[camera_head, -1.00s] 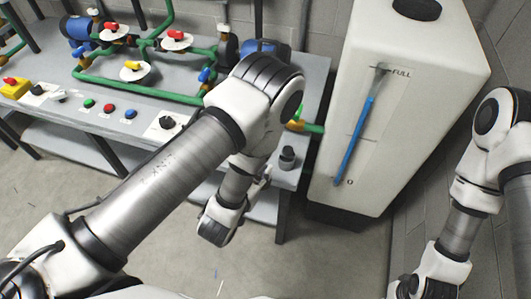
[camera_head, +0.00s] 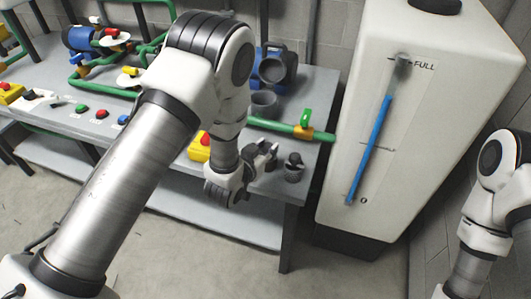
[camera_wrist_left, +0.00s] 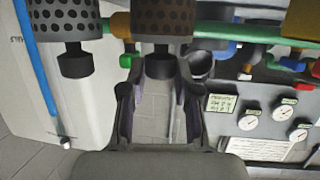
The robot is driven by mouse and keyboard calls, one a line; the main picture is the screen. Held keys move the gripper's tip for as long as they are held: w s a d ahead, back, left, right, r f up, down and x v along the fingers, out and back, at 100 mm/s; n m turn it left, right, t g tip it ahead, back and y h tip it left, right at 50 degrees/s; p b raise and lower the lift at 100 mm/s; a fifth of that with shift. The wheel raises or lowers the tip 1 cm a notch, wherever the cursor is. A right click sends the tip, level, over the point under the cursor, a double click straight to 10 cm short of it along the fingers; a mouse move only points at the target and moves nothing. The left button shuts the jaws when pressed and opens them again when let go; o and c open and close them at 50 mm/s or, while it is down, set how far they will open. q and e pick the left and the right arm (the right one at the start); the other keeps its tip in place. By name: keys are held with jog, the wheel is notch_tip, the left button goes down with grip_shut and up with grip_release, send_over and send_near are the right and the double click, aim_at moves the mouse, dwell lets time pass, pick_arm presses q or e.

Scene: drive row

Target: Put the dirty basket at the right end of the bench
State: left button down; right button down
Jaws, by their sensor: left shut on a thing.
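My left gripper (camera_head: 262,158) is at the front edge of the bench (camera_head: 320,95), near its right end. In the left wrist view the fingers (camera_wrist_left: 158,100) are closed around the dark knob of a brown, stained perforated basket (camera_wrist_left: 163,18). The basket's far part is cut off by that view's top edge. In the head view this basket is hidden or too small to make out. A second, grey perforated basket (camera_wrist_left: 62,14) with a dark knob is beside it; in the head view it stands on the bench (camera_head: 293,172), right of the gripper. My right gripper is out of frame.
An open grey cup-like housing (camera_head: 264,105) sits behind the gripper. A green pipe with a valve (camera_head: 305,120) runs past the bench end. A yellow box with a red button (camera_head: 201,146) is left of my wrist. A white tank (camera_head: 440,110) stands close on the right.

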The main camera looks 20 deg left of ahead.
pick_arm(q)
jog(key=shift+s, duration=0.15)
jog(key=c, duration=0.8)
grip_release()
jog(key=shift+c, duration=0.2)
